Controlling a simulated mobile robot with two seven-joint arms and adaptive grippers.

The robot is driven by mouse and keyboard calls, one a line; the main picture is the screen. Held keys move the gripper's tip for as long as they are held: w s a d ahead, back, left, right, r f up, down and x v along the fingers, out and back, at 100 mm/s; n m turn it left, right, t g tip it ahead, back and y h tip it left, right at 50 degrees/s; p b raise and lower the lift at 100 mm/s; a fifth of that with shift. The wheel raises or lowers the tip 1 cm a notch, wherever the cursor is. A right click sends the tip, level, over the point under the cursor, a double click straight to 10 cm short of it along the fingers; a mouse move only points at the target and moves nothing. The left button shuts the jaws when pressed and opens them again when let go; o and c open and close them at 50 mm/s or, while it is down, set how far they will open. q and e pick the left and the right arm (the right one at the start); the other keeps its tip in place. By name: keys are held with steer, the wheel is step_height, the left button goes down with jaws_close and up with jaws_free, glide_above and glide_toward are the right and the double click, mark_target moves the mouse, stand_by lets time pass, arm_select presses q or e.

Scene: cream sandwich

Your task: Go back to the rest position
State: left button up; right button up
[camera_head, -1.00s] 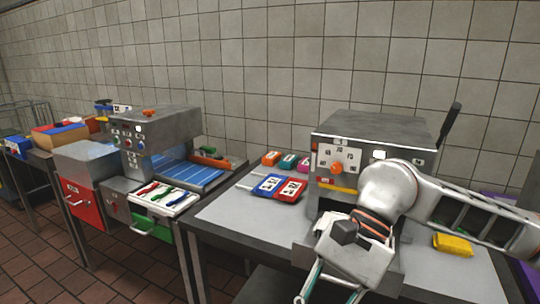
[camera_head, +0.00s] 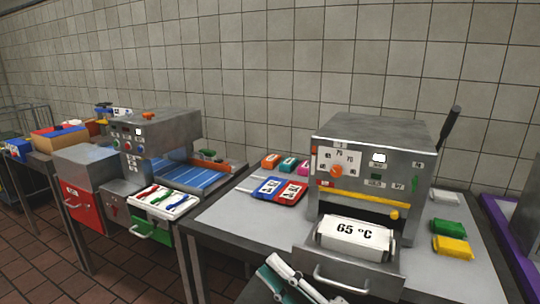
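My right gripper (camera_head: 284,279) is low at the bottom edge of the head view, in front of the table and left of the grey machine's open drawer. Only part of it shows, in white and teal, and whether its fingers are open or shut is unclear. I see nothing held in it. My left gripper is out of view. The grey machine (camera_head: 385,140) has an orange dial and a black lever. Its pulled-out drawer (camera_head: 350,270) bears a white block (camera_head: 355,234) marked "65 °C".
Red and blue labelled packs (camera_head: 280,189) lie left of the machine. White, green and yellow (camera_head: 453,247) blocks lie right of it. A conveyor machine (camera_head: 155,130) stands left, with a tray of coloured utensils (camera_head: 165,203). The table's front-left top (camera_head: 235,215) is clear.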

steer(key=d+f+m+t+h, duration=0.1)
steer(key=d+f+m+h, duration=0.35)
steer(key=f, duration=0.25)
steer(key=d+f+m+h, duration=0.3)
steer(key=f+m, duration=0.3)
steer(key=f, duration=0.1)
steer(key=d+f+m+t+h, duration=0.1)
steer(key=d+f+m+h, duration=0.3)
steer(key=f, duration=0.3)
steer(key=s+d+f+m+g+h, duration=0.2)
steer(key=s+d+f+m, duration=0.2)
steer(key=s+f, duration=0.3)
steer(key=s+d+f+m+g+h, duration=0.3)
steer(key=s+f, duration=0.4)
steer(key=f, duration=0.4)
steer(key=shift+s+d+f+m, duration=0.2)
steer(key=shift+d+f+m, duration=0.15)
steer(key=shift+m, duration=0.2)
steer(key=shift+c, duration=0.4)
